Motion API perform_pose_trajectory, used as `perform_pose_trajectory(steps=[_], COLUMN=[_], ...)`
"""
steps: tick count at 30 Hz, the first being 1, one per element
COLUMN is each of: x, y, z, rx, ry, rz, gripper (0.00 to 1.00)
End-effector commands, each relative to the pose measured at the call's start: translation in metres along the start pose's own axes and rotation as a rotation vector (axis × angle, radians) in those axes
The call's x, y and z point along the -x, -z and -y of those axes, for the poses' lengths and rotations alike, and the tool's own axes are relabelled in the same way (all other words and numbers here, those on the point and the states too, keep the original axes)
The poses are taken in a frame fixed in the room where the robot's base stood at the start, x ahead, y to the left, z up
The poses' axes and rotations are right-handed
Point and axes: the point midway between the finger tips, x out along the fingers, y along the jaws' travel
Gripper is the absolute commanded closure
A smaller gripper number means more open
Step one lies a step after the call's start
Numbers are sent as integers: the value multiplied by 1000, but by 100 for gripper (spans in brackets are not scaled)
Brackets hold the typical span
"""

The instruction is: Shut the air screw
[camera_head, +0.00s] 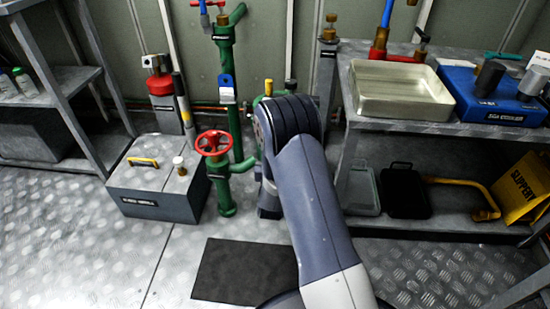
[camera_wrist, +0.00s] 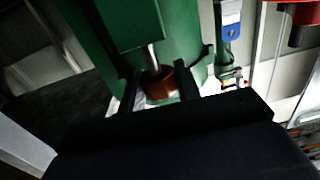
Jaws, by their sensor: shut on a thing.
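The air screw (camera_wrist: 161,88) shows in the wrist view as a small copper-brown knob on a short silver stem. The stem comes out of a green housing (camera_wrist: 130,25). My gripper (camera_wrist: 160,92) has one dark finger on each side of the knob and is shut on it. In the head view my own arm covers the gripper and the screw, so neither shows there. How far the screw is turned in cannot be told.
A green pipe with a red handwheel (camera_head: 213,142) stands left of my arm, beside a grey box (camera_head: 150,200). On the right, a metal bench (camera_head: 350,110) carries a tray (camera_head: 400,112) and a blue case (camera_head: 500,108). A dark mat (camera_head: 240,270) lies on open floor.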

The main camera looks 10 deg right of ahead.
Motion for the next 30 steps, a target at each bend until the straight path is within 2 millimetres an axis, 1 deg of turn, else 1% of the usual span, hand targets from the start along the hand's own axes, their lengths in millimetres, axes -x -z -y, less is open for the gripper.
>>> perform_pose_trajectory(steps=[2,21,30], x=[0,-1,-1], y=[-1,0,0], z=[4,2,1], rx=[-1,-1,-2], ry=[-57,-609,-780], rz=[-1,0,0], gripper=[91,91,91])
